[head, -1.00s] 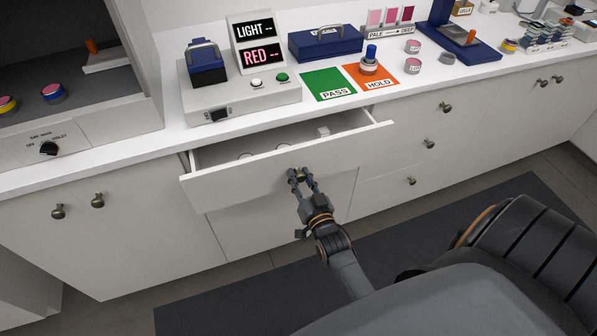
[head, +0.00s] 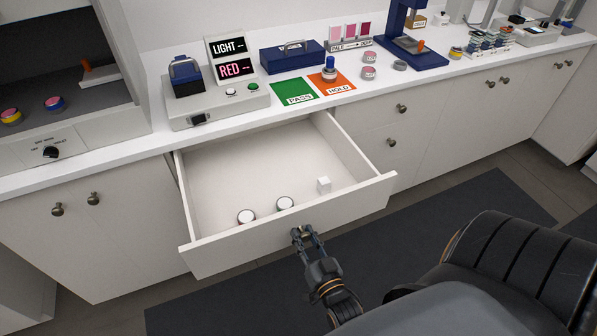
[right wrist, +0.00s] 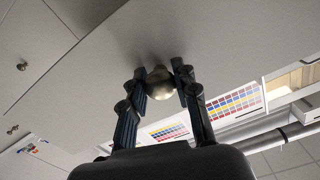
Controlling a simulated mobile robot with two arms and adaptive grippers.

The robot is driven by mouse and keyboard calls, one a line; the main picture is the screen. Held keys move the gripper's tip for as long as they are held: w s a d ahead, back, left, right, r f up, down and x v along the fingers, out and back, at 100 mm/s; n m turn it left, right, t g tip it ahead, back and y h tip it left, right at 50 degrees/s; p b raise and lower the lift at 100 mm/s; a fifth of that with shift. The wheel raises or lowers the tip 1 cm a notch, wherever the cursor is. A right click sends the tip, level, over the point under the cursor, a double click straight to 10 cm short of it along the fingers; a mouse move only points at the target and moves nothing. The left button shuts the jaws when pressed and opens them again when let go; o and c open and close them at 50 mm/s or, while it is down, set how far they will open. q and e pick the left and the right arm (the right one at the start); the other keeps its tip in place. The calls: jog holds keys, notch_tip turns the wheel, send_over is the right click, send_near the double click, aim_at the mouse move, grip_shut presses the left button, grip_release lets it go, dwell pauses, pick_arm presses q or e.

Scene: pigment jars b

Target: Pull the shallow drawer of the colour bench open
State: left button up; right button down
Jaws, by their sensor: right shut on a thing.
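The shallow drawer (head: 335,221) of the colour bench (head: 150,147) is pulled well out, with its inside in view. My right gripper (head: 302,233) is at the middle of the drawer front, shut on the drawer knob. In the right wrist view the round brass knob (right wrist: 160,83) sits between the two fingers of the gripper (right wrist: 163,88). My left gripper is not in view.
On the bench top stand a light box with LIGHT and RED signs (head: 231,70), a green PASS card (head: 297,92), an orange HOLD card (head: 336,83) and a blue case (head: 293,56). A dark mat (head: 210,307) covers the floor in front.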

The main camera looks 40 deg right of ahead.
jog(key=shift+v, duration=1.45)
jog(key=c, duration=1)
grip_release()
jog(key=v, duration=1.2)
jog(key=shift+d, duration=0.1)
jog(key=shift+f, duration=0.15)
